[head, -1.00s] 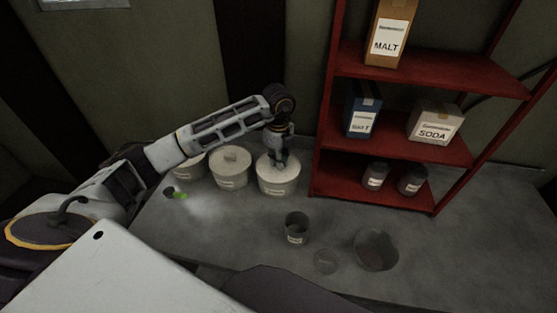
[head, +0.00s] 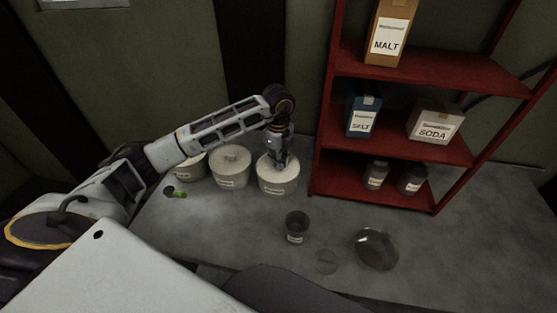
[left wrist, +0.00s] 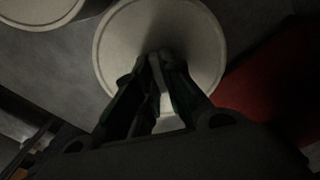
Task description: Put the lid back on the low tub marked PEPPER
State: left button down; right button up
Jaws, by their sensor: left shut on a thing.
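Three pale low tubs stand in a row at the back of the grey counter: a left one (head: 190,168), a middle one (head: 230,172) with a knobbed lid, and a right one (head: 278,183). Their labels are too small to read, so I cannot tell which says PEPPER. My left gripper (head: 280,162) points down at the right tub's round pale lid (head: 265,162), shut on its knob. In the left wrist view the fingers (left wrist: 160,62) meet over this lid (left wrist: 125,40), hiding the knob. The lid appears to sit on the tub. My right gripper is out of view.
A red shelf (head: 400,140) with boxes and jars stands close right of the right tub. A dark cup (head: 297,228), a clear disc (head: 326,262) and a glassy bowl (head: 376,250) are on the front counter. A small green item (head: 179,194) lies at left.

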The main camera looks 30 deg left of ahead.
pick_arm(q)
jog(key=c, duration=1)
grip_release()
jog(key=shift+o, duration=0.2)
jog(key=shift+r, duration=0.15)
jog(key=shift+r+p, duration=2.25)
jog(key=shift+r, duration=1.1)
grip_shut()
